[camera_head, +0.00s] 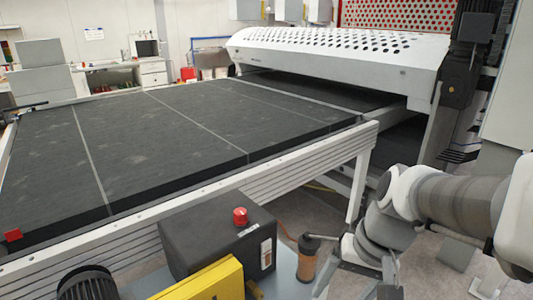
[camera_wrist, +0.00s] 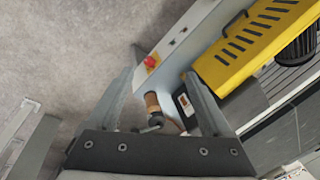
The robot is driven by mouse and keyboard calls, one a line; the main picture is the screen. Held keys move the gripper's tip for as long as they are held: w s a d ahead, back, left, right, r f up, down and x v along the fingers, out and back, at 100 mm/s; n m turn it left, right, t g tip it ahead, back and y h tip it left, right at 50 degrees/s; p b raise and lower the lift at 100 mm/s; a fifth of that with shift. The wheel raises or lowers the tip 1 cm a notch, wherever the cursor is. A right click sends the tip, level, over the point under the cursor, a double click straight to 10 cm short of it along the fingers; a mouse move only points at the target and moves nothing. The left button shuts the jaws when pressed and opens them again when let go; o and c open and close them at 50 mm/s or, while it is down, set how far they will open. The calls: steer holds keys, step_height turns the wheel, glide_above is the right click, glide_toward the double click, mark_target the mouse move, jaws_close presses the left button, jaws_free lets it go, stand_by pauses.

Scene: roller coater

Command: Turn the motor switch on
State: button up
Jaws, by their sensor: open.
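A dark control box (camera_head: 215,235) stands beside the front rail of the conveyor. It carries a red round knob (camera_head: 240,216) on top and a pale panel on its right side. I cannot tell which control is the motor switch, or its position. My gripper (camera_wrist: 157,76) is open and empty, its two fingers apart in the wrist view. Between them show a brown cylinder (camera_wrist: 152,103) and a small panel with a dark switch-like part (camera_wrist: 187,104). Beyond the fingertips is a red button on a yellow base (camera_wrist: 152,61). Contact is not visible.
A yellow slotted cover (camera_head: 205,281) lies in front of the box, and a black ribbed motor (camera_head: 88,284) is at its left. The conveyor's metal rail (camera_head: 200,195) runs behind. The brown cylinder (camera_head: 307,258) stands right of the box. Open floor (camera_wrist: 60,60) shows left in the wrist view.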

steer(key=d+f+m+t+y+b, duration=0.35)
steer(key=f+m, duration=0.45)
steer(key=f, duration=0.6)
steer(key=w+d+f+m+t+y+b, duration=0.1)
steer(key=d+f+m+t+y+b, duration=0.15)
steer(key=f+m+t, duration=0.75)
steer(key=d+f+m+y+b, duration=0.3)
steer(key=d+f+m+b, duration=0.15)
steer(key=f, duration=1.45)
steer(key=b+x, duration=0.2)
steer(key=x, duration=1.6)
steer(key=shift+m, duration=0.35)
steer(key=shift+s+f, duration=0.1)
jaws_close()
